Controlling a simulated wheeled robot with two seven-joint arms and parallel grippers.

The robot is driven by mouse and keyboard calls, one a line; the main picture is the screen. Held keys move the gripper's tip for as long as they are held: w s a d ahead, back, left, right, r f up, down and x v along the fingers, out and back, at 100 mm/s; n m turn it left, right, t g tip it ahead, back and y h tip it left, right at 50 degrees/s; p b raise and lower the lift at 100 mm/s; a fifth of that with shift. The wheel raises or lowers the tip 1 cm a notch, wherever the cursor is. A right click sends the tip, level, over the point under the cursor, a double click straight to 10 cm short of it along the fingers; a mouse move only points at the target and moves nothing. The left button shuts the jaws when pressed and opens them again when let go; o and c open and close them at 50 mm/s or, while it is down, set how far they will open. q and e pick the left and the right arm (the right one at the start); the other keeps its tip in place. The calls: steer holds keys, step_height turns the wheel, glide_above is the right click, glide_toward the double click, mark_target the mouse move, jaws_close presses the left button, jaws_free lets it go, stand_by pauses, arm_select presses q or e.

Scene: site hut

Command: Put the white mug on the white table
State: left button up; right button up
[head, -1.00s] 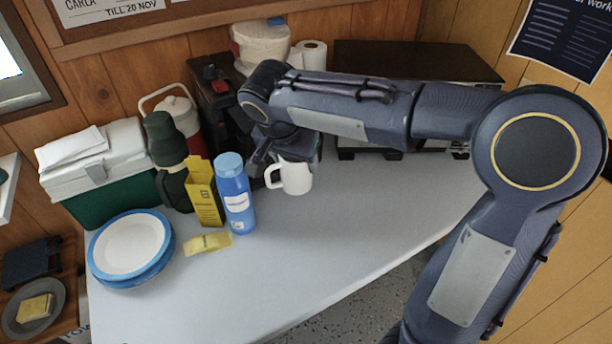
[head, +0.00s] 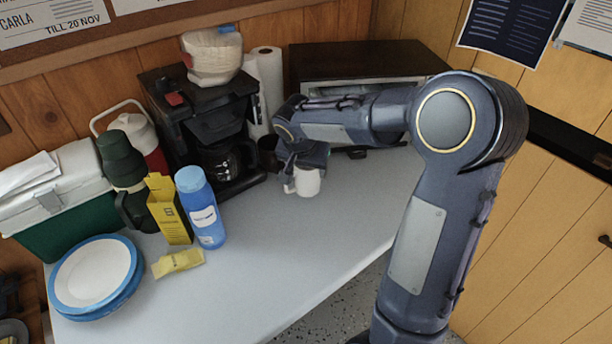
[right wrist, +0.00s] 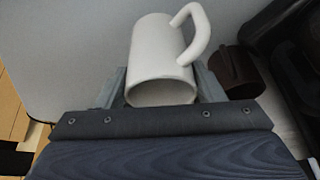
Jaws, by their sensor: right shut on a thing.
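The white mug (head: 308,183) is held by my right gripper (head: 291,184), over the back part of the white table (head: 255,268). In the right wrist view the mug (right wrist: 164,62) sits between the two fingers (right wrist: 163,90), with its handle pointing to the upper right. In the head view the mug looks upright, close to the tabletop; I cannot tell whether its base touches. My left gripper is not in view.
A dark brown mug (head: 268,153) stands just behind the held mug. A black coffee maker (head: 215,115) is to the left, a toaster oven (head: 350,75) behind. A blue bottle (head: 201,208), yellow box (head: 169,210) and plates (head: 95,275) stand left. The table's front middle is clear.

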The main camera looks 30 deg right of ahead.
mark_target(306, 177)
steer(key=shift+f, duration=1.4)
steer(key=shift+f, duration=0.2)
steer(key=o, duration=1.2)
steer(key=shift+c, duration=0.2)
steer(key=shift+r, duration=0.15)
